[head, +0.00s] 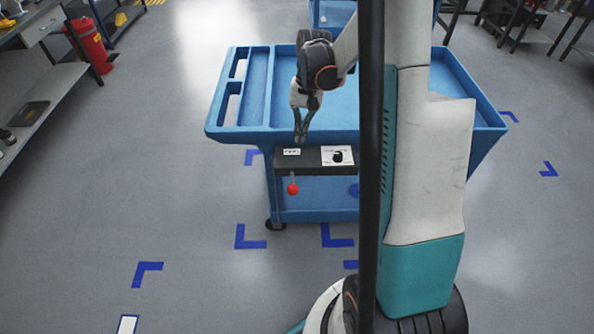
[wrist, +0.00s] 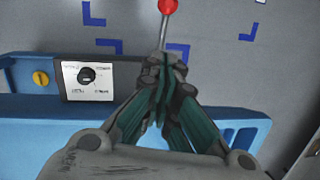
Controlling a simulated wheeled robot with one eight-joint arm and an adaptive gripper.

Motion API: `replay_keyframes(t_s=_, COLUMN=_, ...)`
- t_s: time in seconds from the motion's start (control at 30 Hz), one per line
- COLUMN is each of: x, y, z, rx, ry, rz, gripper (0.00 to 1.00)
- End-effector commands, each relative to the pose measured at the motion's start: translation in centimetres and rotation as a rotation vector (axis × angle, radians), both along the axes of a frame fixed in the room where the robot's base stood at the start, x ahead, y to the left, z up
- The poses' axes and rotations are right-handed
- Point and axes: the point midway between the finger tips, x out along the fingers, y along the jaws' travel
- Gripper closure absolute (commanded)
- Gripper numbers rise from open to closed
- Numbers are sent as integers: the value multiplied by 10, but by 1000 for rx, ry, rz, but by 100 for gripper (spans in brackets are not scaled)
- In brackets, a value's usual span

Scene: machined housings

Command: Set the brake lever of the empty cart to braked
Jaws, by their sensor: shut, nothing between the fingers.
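The blue cart (head: 230,130) stands in front of me; the part of its top tray that shows is empty. A dark panel (head: 310,169) on its near side carries the brake lever, a thin rod with a red knob (head: 292,189) hanging below the panel. The lever and knob also show at the top of the wrist view (wrist: 168,7). A black dial (head: 338,157) on a white label sits right of the lever. My gripper (head: 299,138) is shut and empty, pointing down just above the panel. In the wrist view its fingertips (wrist: 165,62) overlap the lever's base; contact cannot be told.
Blue corner marks (head: 250,238) lie on the grey floor around the cart. Another blue cart (head: 330,14) is behind. My arm hides the cart's right part.

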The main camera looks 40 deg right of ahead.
Motion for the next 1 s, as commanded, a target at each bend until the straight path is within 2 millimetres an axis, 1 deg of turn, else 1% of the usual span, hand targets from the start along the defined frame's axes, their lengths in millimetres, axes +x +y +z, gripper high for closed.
replay_keyframes(t_s=0.2, x=0, y=1, z=-1, rx=-1, ry=-1, rz=2, gripper=100)
replay_keyframes(t_s=0.33, x=0, y=2, z=-11, rx=0, ry=-1, rz=3, gripper=100)
replay_keyframes(t_s=0.47, x=-2, y=6, z=-31, rx=0, ry=-1, rz=4, gripper=100)
replay_keyframes(t_s=0.8, x=-6, y=18, z=-97, rx=0, ry=-1, rz=3, gripper=100)
replay_keyframes(t_s=0.87, x=-8, y=21, z=-105, rx=0, ry=-1, rz=3, gripper=100)
replay_keyframes(t_s=1.0, x=-20, y=33, z=-115, rx=0, ry=-1, rz=4, gripper=100)
